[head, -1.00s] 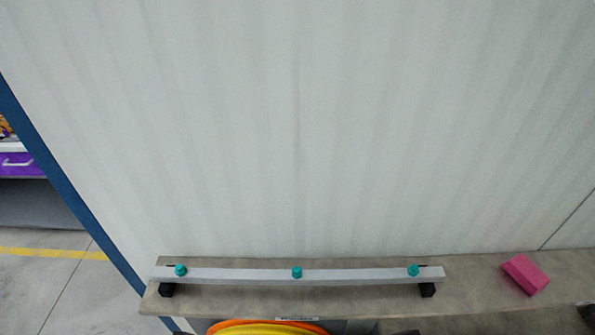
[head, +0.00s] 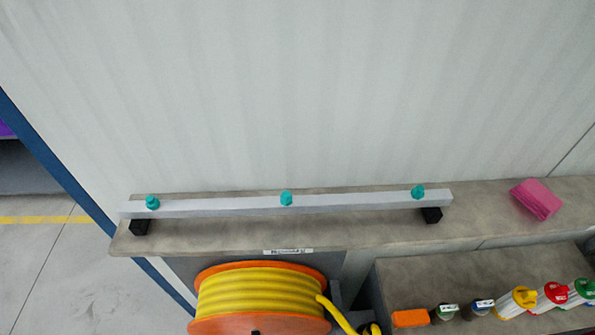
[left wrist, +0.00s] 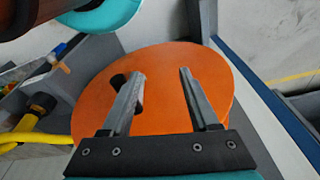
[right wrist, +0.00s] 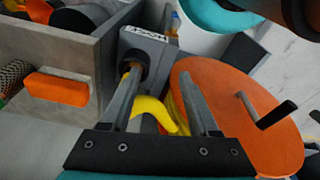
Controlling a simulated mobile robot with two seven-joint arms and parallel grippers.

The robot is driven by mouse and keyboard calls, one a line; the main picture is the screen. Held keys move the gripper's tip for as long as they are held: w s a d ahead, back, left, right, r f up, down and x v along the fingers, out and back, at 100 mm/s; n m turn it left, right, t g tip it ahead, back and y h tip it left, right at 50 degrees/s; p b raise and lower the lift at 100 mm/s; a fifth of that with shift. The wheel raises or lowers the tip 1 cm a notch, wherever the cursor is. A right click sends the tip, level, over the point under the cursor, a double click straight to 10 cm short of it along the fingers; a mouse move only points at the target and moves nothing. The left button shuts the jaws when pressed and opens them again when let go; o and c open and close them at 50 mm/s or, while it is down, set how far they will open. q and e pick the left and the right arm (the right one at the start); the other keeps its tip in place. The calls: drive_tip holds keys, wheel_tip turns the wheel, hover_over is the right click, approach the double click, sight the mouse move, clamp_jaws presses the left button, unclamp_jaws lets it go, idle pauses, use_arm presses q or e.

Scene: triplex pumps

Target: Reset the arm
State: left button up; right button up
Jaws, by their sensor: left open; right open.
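My left gripper (left wrist: 158,85) is open in the left wrist view. Its two fingers stand apart, with nothing between them, in front of the orange flange of a hose reel (left wrist: 160,62). My right gripper (right wrist: 160,85) is open in the right wrist view. Yellow hose (right wrist: 152,112) and the edge of the orange reel (right wrist: 250,110) show behind its fingers, and I see nothing held. Neither gripper shows in the head view. There the reel with yellow hose (head: 258,292) stands below the shelf.
A long grey bar (head: 235,206) with teal knobs (head: 286,198) rests on black blocks on the shelf (head: 220,237). Lower right, a ledge holds an orange block (head: 410,318) and several coloured-capped bottles (head: 555,293).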

use_arm(q)
drive_tip(key=s+a+f+b, duration=0.1)
drive_tip(key=s+f+b, duration=0.2)
drive_tip(key=s+f, duration=0.3)
drive_tip(key=s+a+f+g+b, duration=0.1)
drive_tip(key=s+f+b, duration=0.3)
drive_tip(key=s+f, duration=0.3)
wheel_tip(320, 180, down, 6)
drive_tip(key=shift+s+a+r, duration=0.15)
drive_tip(key=shift+s+a, duration=0.05)
drive_tip(key=shift+s, duration=0.1)
use_arm(e)
drive_tip(key=s+d+f, duration=0.1)
drive_tip(key=s+f, duration=0.5)
drive_tip(key=f, duration=0.3)
drive_tip(key=s+d+f+g, duration=0.1)
drive_tip(key=s+f, duration=0.6)
drive_tip(key=f, duration=0.2)
drive_tip(key=shift+s+d+f, duration=0.2)
drive_tip(key=shift+s+f, duration=0.05)
drive_tip(key=shift+f, duration=0.1)
